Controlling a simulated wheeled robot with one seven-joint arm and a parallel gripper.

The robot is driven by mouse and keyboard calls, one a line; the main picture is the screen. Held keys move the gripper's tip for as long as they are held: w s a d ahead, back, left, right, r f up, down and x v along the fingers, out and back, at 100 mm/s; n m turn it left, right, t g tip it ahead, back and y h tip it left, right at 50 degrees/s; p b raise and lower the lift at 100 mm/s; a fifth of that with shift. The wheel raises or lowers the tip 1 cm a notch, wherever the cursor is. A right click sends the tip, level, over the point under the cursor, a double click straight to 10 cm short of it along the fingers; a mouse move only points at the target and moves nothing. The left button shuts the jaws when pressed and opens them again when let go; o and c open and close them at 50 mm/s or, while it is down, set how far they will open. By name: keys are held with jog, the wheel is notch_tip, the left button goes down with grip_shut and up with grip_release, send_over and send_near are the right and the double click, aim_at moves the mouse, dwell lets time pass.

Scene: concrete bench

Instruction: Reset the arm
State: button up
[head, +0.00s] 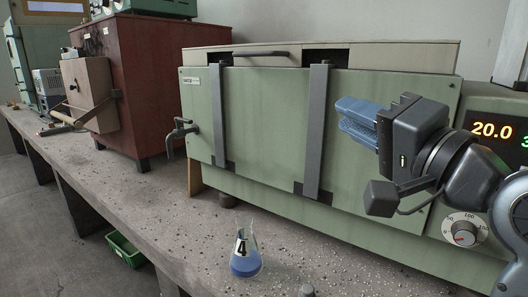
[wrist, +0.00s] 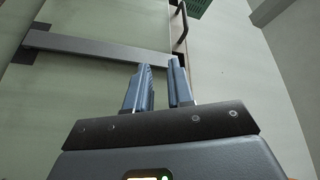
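My gripper (head: 345,122) has blue fingers and a dark body, and is raised in front of the right part of a green cabinet-like machine (head: 265,120). In the head view the fingers point left. In the wrist view my gripper (wrist: 160,72) shows a narrow gap between its two fingers, with nothing between them. Behind the fingers lie the pale green panel (wrist: 95,80) and a grey strap (wrist: 90,48). I cannot tell how close the fingers are to the panel.
A flask with blue liquid, marked 4 (head: 245,255), stands on the speckled bench (head: 160,205), below and left of my gripper. A red-brown cabinet (head: 145,90) stands at the left back. A green bin (head: 126,250) is below the bench edge.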

jog(key=s+d+f+n+h, duration=0.1)
jog(key=s+d+f+h, duration=0.2)
jog(key=s+f, duration=0.5)
jog(key=s+d+f+g+h, duration=0.1)
jog(key=s+d+f+h, duration=0.3)
jog(key=f, duration=0.7)
jog(key=s+d+f+n+h, duration=0.1)
jog(key=s+f, duration=0.6)
jog(key=f, duration=0.3)
jog(key=s+d+f+n+g+h, duration=0.15)
jog(key=s+n, duration=0.35)
jog(key=s, duration=1.7)
notch_tip(320, 180, up, 12)
jog(key=p, duration=1.3)
jog(key=shift+w+a, duration=0.2)
jog(key=shift+w, duration=0.1)
jog(key=shift+c, duration=0.5)
